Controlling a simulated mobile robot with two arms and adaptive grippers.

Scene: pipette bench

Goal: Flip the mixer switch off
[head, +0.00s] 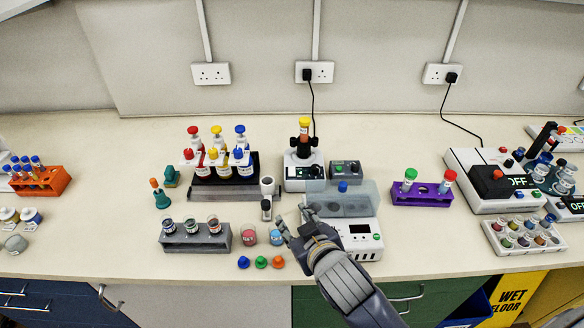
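What looks like the mixer (303,172) stands at the back middle of the bench. It has a white base and a black holder with an upright yellow-capped tube (305,128). Its switch is too small to make out for certain. My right gripper (293,219) is in front of the mixer, over the bench by the left edge of a white device with a clear grey cover (362,240). Its fingers are spread, with nothing seen between them, and it is apart from the mixer. My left gripper is not in view.
A grey box with knobs (345,169) is right of the mixer. A pipette rack (225,190) is left. Two small cups (249,236) and several coloured caps (261,262) lie near my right gripper. A purple rack (422,194) is further right.

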